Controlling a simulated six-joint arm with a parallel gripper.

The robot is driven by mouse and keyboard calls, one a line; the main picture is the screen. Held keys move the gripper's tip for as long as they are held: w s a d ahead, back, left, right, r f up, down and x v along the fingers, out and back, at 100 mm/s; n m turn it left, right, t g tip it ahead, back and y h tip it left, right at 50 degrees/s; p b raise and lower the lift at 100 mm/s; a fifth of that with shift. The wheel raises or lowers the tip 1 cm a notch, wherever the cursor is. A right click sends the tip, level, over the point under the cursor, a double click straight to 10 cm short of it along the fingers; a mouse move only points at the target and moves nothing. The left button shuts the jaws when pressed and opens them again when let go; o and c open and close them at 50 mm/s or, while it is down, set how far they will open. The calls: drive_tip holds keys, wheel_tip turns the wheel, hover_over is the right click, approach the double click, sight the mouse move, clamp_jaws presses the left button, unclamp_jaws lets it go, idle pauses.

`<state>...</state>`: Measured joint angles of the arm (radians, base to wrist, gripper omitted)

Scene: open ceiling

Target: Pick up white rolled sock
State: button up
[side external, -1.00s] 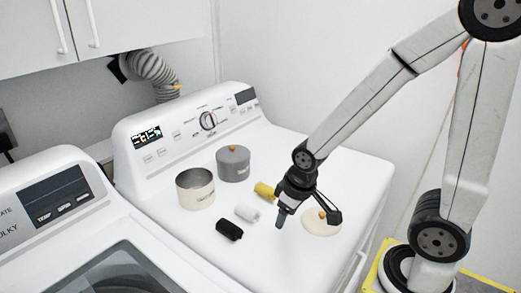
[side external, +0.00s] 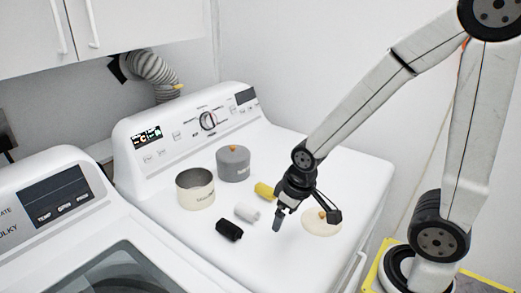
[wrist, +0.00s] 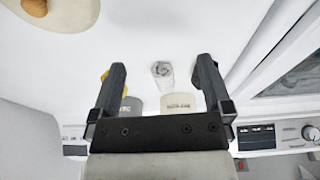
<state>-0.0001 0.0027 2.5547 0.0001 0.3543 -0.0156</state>
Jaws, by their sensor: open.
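The white rolled sock (side external: 247,212) lies on top of the white dryer, between a black rolled sock (side external: 229,230) and a yellow rolled sock (side external: 264,190). My gripper (side external: 306,220) is above the dryer top, to the right of the white sock and apart from it. In the wrist view my gripper (wrist: 161,66) is open, with nothing held. There the white sock (wrist: 162,72) shows end-on in the gap between the fingers, farther off. The yellow sock (wrist: 104,75) is mostly hidden behind the left finger. The black sock is partly hidden by the right finger.
An open cream canister (side external: 195,189) and a grey lidded canister (side external: 233,163) stand behind the socks. A round cream lid (side external: 320,226) with a wooden knob lies right of my gripper. The front of the dryer top is clear.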

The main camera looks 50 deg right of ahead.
sight(246, 207)
drive_tip(key=w+n, duration=0.2)
drive_tip(key=n, duration=0.1)
drive_tip(key=shift+w+r, duration=0.1)
drive_tip(key=shift+r, duration=0.1)
drive_tip(key=w+n, duration=0.2)
drive_tip(key=n, duration=0.1)
drive_tip(key=w+n+g, duration=0.1)
drive_tip(key=w+n, duration=0.1)
drive_tip(key=n, duration=0.2)
drive_tip(key=w+r+n+g, duration=0.1)
drive_tip(key=w+n, duration=0.2)
drive_tip(key=shift+r+n, duration=0.1)
drive_tip(key=shift+n, duration=0.2)
drive_tip(key=w+n, duration=0.1)
drive_tip(key=n, duration=0.2)
drive_tip(key=w+n, duration=0.1)
drive_tip(key=shift+w+r+n+g, duration=0.25)
drive_tip(key=shift+w+n+g, duration=0.05)
drive_tip(key=shift+w+n, duration=0.1)
drive_tip(key=shift+f, duration=0.1)
drive_tip(key=shift+s+f, duration=0.1)
drive_tip(key=shift+f, duration=1.15)
drive_tip(key=shift+f, duration=2.6)
drive_tip(key=shift+c, duration=0.2)
